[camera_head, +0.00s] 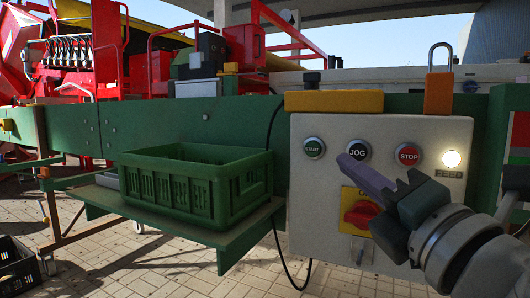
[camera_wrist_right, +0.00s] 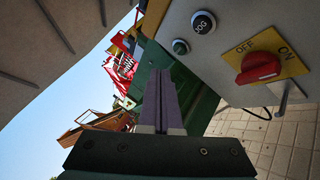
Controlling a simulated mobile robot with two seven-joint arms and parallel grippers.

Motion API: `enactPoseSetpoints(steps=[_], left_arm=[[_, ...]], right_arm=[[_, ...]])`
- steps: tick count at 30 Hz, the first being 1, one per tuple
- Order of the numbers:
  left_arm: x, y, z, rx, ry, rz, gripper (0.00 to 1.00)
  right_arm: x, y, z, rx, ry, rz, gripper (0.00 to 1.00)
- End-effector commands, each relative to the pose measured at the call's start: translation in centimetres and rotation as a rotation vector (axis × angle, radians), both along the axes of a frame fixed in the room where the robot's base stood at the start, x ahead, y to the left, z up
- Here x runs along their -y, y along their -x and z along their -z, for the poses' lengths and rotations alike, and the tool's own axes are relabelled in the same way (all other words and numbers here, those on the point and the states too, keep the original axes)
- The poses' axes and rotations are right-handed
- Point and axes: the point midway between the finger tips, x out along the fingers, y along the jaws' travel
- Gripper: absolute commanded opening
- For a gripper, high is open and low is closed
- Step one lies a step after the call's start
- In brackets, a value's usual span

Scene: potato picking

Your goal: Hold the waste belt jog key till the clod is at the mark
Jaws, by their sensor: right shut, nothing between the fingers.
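The black JOG key (camera_head: 357,153) is on the grey control box (camera_head: 325,195), between the green START button (camera_head: 314,148) and the red STOP button (camera_head: 408,154). My right gripper (camera_head: 348,165) is shut and empty, its purple fingers just below and in front of the JOG key. In the right wrist view, the shut fingers (camera_wrist_right: 159,80) show apart from the JOG key (camera_wrist_right: 203,22), to its lower left in the picture. I see no pressing contact. The clod and the mark are not visible. My left gripper is out of view.
A red rotary switch (camera_head: 361,214) on a yellow plate sits below the keys. A lit white lamp (camera_head: 451,159) is at the right, above the label. An empty-looking green crate (camera_head: 195,185) stands on a green shelf left of the box. A padlock (camera_head: 439,85) is on top.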

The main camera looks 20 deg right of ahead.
Motion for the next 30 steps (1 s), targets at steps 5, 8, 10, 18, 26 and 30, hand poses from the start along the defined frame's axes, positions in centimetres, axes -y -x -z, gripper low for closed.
enactPoseSetpoints(steps=[5, 8, 10, 18, 26, 30], left_arm=[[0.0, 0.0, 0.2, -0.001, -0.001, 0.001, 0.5], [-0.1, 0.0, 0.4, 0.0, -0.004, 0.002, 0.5], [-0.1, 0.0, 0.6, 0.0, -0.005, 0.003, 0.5], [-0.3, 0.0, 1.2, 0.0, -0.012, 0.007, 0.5], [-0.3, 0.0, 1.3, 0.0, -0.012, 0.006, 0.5], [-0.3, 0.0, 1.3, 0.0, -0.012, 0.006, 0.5]], right_arm=[[1.6, -1.3, 0.0, 0.001, 0.004, 0.003, 0.0], [2.7, -2.3, 0.1, 0.0, 0.003, 0.002, 0.0], [3.5, -3.0, 0.1, 0.001, 0.003, 0.002, 0.0], [5.7, -4.9, 0.1, 0.001, 0.0, 0.001, 0.0], [6.4, -5.4, 0.0, 0.0, -0.001, 0.002, 0.0], [6.4, -5.4, 0.0, 0.0, -0.001, 0.002, 0.0]])
